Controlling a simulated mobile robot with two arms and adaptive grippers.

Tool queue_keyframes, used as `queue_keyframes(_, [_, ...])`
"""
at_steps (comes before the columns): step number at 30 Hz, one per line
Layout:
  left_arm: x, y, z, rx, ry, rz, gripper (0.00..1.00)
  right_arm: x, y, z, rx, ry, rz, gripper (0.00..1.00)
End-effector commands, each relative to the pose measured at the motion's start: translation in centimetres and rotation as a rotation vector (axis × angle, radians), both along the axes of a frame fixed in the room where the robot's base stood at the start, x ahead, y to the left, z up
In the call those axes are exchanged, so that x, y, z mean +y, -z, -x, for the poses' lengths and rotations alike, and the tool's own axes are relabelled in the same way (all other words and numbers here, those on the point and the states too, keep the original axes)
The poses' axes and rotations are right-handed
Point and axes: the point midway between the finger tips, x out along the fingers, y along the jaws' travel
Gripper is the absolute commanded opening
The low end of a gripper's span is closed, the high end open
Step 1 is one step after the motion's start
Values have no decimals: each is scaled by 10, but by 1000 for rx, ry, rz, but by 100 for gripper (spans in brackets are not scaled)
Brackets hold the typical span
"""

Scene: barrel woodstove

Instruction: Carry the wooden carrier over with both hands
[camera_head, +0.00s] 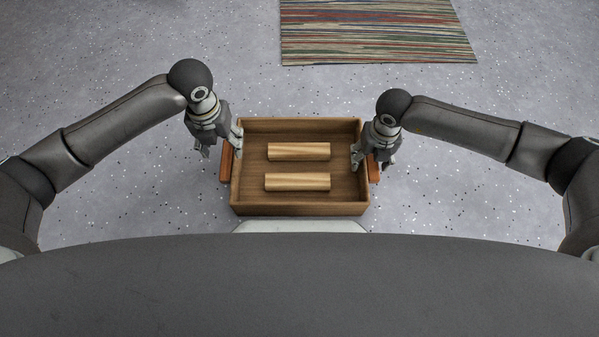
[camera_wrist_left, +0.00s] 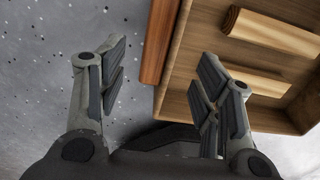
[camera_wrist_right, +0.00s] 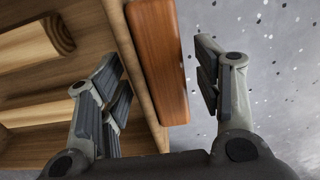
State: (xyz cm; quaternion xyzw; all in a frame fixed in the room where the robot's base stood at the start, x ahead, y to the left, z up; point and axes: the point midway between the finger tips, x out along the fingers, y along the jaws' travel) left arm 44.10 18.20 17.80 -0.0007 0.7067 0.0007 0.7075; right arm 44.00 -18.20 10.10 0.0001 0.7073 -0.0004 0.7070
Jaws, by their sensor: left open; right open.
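The wooden carrier (camera_head: 299,208) is an open brown box in front of me in the head view, with two light wooden logs (camera_head: 298,151) lying inside. It has a reddish handle on each side: the left handle (camera_head: 226,162) and the right handle (camera_head: 374,168). My left gripper (camera_head: 221,150) is open at the left handle, and in the left wrist view (camera_wrist_left: 160,85) its fingers are spread either side of the handle and box wall. My right gripper (camera_head: 370,160) is open at the right handle (camera_wrist_right: 160,60), its fingers spread either side of it. Neither gripper is closed on a handle.
A striped rug (camera_head: 375,30) lies on the speckled grey floor (camera_head: 480,200) beyond the carrier. The floor to the left and right of the carrier looks clear. My own grey body fills the bottom of the head view.

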Motion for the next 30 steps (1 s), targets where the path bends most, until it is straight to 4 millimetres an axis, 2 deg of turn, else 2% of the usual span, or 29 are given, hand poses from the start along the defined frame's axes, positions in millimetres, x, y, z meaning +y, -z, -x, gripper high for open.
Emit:
queue_keyframes(3, [0,-22,-1,-4,1,0,60,0,0,0,0,0,0,60])
queue_keyframes(6, [1,-34,0,-1,0,-1,60,0,0,0,0,0,0,60])
queue_keyframes(10, [1,-42,0,0,0,-2,60,0,-2,0,0,0,0,60])
queue_keyframes(13, [1,-44,1,1,0,-2,60,1,-11,-1,-2,-1,-2,60])
queue_keyframes(17, [1,-44,1,1,0,-2,60,0,-34,-1,-4,-2,-1,60])
queue_keyframes(24, [0,-43,0,1,0,-1,60,0,-85,-1,-4,-1,-2,60])
queue_keyframes(30, [0,-43,0,1,0,-1,60,0,-112,0,-1,0,-1,60])
